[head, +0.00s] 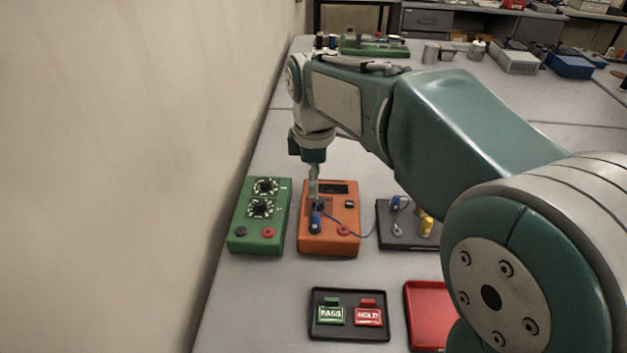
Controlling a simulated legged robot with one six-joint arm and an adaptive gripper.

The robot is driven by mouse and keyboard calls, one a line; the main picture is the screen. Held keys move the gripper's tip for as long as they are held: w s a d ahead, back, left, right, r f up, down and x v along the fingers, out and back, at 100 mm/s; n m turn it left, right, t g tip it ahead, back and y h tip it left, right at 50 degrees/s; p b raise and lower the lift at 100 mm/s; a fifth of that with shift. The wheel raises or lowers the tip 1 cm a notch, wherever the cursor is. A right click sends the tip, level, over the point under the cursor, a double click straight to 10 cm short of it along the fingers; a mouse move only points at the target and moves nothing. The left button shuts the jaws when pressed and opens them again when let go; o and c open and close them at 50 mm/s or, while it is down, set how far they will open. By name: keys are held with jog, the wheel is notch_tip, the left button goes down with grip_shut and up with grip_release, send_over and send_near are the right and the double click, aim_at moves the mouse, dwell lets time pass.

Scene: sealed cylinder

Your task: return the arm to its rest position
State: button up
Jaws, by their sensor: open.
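My arm reaches out from the lower right and bends down toward the table. My gripper (314,190) points down over the orange meter box (345,215), which has a dark display at its top. A blue plug (315,221) stands at the lower left of the box, just below the fingers. Whether the fingers touch the plug cannot be made out.
A green box with two dials (247,232) stands left of the orange box. A black tray (397,241) with a yellow piece (426,226) is at the right. In front lie a tray (349,335) with PASS and HOLD tags and a red tray (426,308). A wall (130,170) borders the left.

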jog(key=s+d+m+t, duration=0.5)
jog(key=s+d+m, duration=1.3)
jog(key=shift+s+d+f+t, duration=0.15)
jog(key=shift+d+f+t, duration=0.05)
jog(key=shift+t, duration=0.1)
